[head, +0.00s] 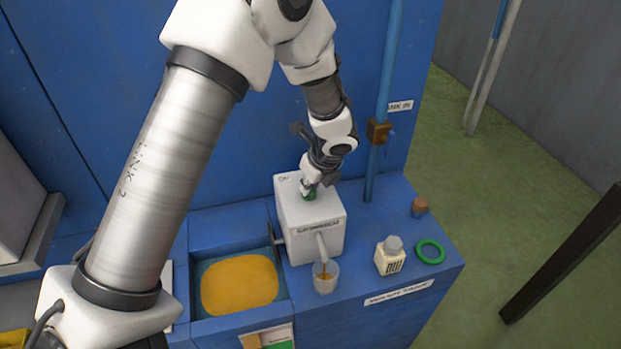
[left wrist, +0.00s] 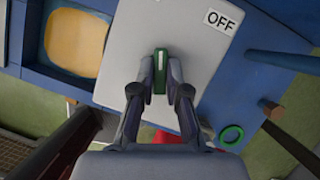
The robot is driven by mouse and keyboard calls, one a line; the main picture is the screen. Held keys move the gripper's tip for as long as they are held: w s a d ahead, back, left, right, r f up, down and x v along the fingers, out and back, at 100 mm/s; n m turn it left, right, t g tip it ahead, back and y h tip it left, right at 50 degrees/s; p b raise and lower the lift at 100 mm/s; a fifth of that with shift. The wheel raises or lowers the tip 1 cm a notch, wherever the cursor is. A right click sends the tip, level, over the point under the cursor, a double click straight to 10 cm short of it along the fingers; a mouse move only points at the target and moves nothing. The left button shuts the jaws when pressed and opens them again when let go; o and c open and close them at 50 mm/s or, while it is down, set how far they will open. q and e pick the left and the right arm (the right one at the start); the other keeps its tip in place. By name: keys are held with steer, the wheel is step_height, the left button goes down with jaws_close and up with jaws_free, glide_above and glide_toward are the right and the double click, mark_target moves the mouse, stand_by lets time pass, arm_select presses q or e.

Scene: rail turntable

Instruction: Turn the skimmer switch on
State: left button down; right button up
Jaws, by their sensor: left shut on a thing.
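The skimmer is a white box (head: 312,222) on the blue bench, with a spout at its front over a clear cup (head: 326,277). Its switch is a green knob (head: 311,195) on the box's top, mostly covered by my gripper in the head view. My left gripper (head: 309,187) reaches down from above and is shut on the knob. In the left wrist view the fingers (left wrist: 161,77) hold the green knob (left wrist: 160,70) from both sides, and its white mark shows. An OFF label (left wrist: 219,21) is at the box top's corner. My right gripper is out of view.
A tank with orange-yellow liquid (head: 240,284) is left of the box. A blue pipe (head: 384,100) with a valve (head: 378,132) stands behind.

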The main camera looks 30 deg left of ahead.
arm_select(q)
steer(key=shift+f+n+g+p, duration=0.1)
steer(key=shift+n+g+p, duration=0.35)
steer(key=shift+n, duration=0.55)
steer(key=c, duration=1.4)
jaws_free()
steer(key=shift+o, duration=1.1)
steer(key=shift+a+f, duration=0.1)
steer(key=shift+a, duration=0.05)
steer(key=shift+w+a, duration=0.1)
steer(key=shift+a, duration=0.05)
steer(key=shift+d+r, duration=0.25)
steer(key=shift+r, duration=0.15)
steer(key=v, duration=1.1)
